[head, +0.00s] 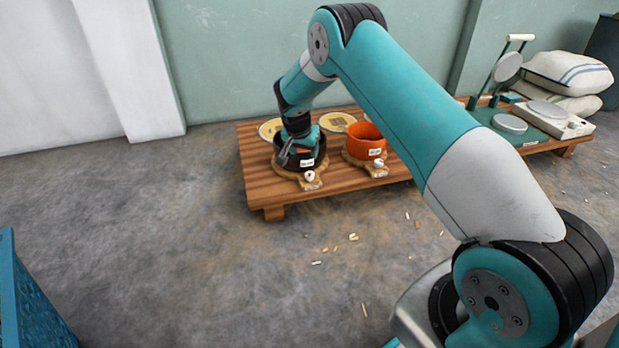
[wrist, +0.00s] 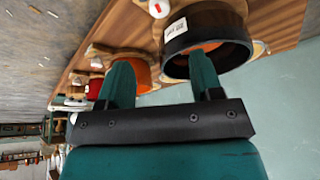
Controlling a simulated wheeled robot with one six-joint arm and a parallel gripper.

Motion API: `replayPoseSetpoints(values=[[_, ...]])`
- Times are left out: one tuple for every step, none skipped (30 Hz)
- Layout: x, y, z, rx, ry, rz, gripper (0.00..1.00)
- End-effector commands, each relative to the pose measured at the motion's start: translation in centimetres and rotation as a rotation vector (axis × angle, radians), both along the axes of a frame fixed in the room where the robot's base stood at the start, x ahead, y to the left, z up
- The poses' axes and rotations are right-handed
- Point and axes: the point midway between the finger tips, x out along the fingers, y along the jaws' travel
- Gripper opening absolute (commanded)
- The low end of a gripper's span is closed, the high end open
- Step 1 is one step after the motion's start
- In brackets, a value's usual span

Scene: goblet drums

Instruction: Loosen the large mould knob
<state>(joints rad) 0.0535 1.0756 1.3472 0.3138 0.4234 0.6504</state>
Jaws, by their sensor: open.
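The large dark mould (head: 318,163) sits on a wooden base at the left end of the low table, with a white label on its side. Its knob (head: 310,176), white with a red mark, is at the front. In the wrist view the dark mould (wrist: 215,22) is at the top, and the knob (wrist: 158,8) is cut by the upper edge. My gripper (head: 291,152) is over the dark mould, behind and left of the knob, and apart from it.
An orange mould (head: 364,138) with its own white knob (head: 378,163) stands to the right on the wooden table (head: 262,188). Pale discs (head: 338,121) lie behind. A second table holds a green press and sacks (head: 567,72). Small scraps litter the otherwise open floor.

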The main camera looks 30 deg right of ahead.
Motion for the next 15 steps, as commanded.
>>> replayPoseSetpoints(values=[[0.2, -0.4, -2.0, 0.0, 0.001, -0.001, 0.59], [0.4, -0.6, -2.6, 0.0, 0.001, -0.001, 0.59], [0.6, -0.9, -3.5, 0.001, 0.001, -0.002, 0.59], [0.8, -1.1, -4.2, 0.001, 0.001, -0.002, 0.59], [1.0, -1.3, -4.8, 0.0, 0.001, -0.001, 0.59], [1.2, -1.6, -5.7, 0.001, 0.001, 0.0, 0.59], [1.4, -1.7, -6.3, 0.0, 0.001, 0.0, 0.59], [1.6, -1.9, -7.0, 0.001, 0.002, 0.0, 0.59], [1.8, -2.2, -7.8, 0.001, 0.002, 0.0, 0.59], [1.9, -2.4, -8.4, 0.0, 0.001, -0.001, 0.59], [2.1, -2.6, -9.0, 0.001, 0.002, -0.001, 0.59], [2.3, -2.9, -9.7, 0.001, 0.001, 0.0, 0.59], [2.4, -3.0, -10.2, 0.001, 0.001, 0.0, 0.59], [2.6, -3.2, -10.7, 0.001, 0.001, 0.001, 0.59], [2.7, -3.3, -11.2, 0.001, 0.002, 0.001, 0.59]])
